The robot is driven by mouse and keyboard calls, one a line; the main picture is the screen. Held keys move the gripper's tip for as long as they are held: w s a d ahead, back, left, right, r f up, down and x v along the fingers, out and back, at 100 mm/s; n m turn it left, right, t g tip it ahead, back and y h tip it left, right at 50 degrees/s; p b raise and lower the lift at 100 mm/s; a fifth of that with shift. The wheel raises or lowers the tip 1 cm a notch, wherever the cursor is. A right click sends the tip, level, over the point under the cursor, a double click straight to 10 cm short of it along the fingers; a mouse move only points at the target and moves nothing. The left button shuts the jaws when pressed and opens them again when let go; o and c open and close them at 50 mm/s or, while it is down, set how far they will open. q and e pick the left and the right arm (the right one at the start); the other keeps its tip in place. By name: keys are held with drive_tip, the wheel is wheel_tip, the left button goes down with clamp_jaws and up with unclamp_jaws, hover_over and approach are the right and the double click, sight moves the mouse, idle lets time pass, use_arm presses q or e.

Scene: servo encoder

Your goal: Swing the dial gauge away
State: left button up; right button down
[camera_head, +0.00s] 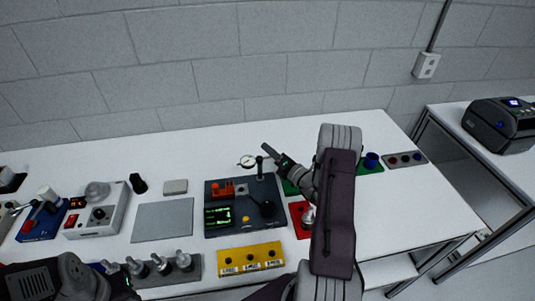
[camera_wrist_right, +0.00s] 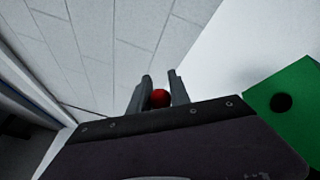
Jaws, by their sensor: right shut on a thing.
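The dial gauge (camera_head: 247,161) has a small round white face and stands above the back of the dark panel (camera_head: 225,221), beside a dark post (camera_head: 260,168). My right gripper (camera_head: 273,153) is just right of the gauge, above the panel's back edge. In the right wrist view my right gripper (camera_wrist_right: 158,90) is shut on a red ball-shaped knob (camera_wrist_right: 159,98) between its fingers. The head view does not show the knob clearly, so its link to the gauge cannot be seen.
The panel also carries a green screen (camera_head: 219,216), a red-orange block (camera_head: 222,190) and a black knob (camera_head: 267,208). A yellow block (camera_head: 250,258) lies in front. A green block (camera_wrist_right: 290,100) shows at right in the wrist view. A grey mat (camera_head: 162,220) lies bare to the left.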

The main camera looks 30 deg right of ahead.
drive_tip(key=shift+s+h, duration=0.1)
drive_tip(key=shift+h, duration=0.3)
drive_tip(key=c, duration=1.2)
unclamp_jaws()
drive_tip(key=s+d+b, duration=0.1)
drive_tip(key=s, duration=0.8)
drive_tip(key=shift+b, duration=0.35)
